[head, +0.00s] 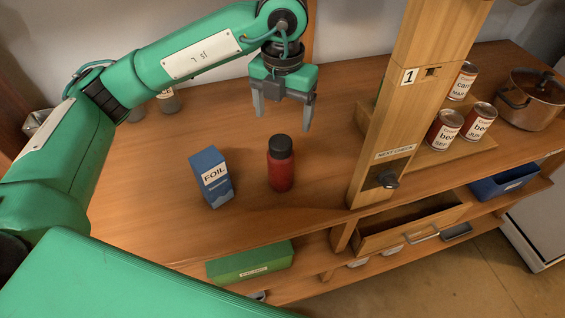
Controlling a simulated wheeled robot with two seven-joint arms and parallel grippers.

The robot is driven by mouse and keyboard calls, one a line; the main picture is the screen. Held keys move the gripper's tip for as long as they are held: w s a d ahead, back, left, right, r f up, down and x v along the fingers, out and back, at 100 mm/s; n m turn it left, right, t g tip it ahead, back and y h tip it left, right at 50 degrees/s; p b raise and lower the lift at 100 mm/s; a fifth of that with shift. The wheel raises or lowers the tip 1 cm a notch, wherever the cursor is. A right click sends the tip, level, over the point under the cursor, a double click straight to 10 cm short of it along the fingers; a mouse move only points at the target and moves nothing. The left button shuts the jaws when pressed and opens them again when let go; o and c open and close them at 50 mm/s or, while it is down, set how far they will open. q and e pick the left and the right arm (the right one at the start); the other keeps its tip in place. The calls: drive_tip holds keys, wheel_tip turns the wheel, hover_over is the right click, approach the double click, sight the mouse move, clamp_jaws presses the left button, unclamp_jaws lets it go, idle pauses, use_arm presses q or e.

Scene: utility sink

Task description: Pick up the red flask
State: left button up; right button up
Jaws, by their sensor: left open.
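The red flask (281,172) with a black cap stands upright on the wooden counter, near the middle of the head view. My left gripper (282,118) points down with its fingers spread and nothing between them. In the picture it is just above the flask's cap and appears to be behind or above it, not touching. My right gripper is not in the frame.
A blue foil box (211,177) stands close to the flask's left. A wooden post (400,110) rises at its right, with several cans (444,130) and a copper pot (530,99) beyond. A green box (250,263) and an open drawer (410,228) are below the counter.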

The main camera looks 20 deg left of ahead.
sight(281, 140)
use_arm(q)
wheel_tip(281, 140, down, 6)
drive_tip(key=shift+s+r+p, duration=0.1)
drive_tip(key=shift+s+p, duration=0.05)
drive_tip(key=shift+p, duration=0.55)
drive_tip(key=shift+f, duration=0.35)
drive_tip(key=shift+s+f+p, duration=0.15)
drive_tip(key=shift+f+p, duration=0.3)
drive_tip(key=f+p, duration=0.1)
drive_tip(key=f, duration=0.2)
drive_tip(key=shift+s+a+f+p, duration=0.15)
drive_tip(key=shift+s+f+p, duration=0.1)
drive_tip(key=shift+p, duration=0.1)
drive_tip(key=shift+w+f, duration=0.1)
drive_tip(key=shift+f, duration=0.35)
drive_tip(key=c, duration=1.3)
drive_tip(key=shift+o, duration=0.2)
drive_tip(key=shift+r, duration=0.1)
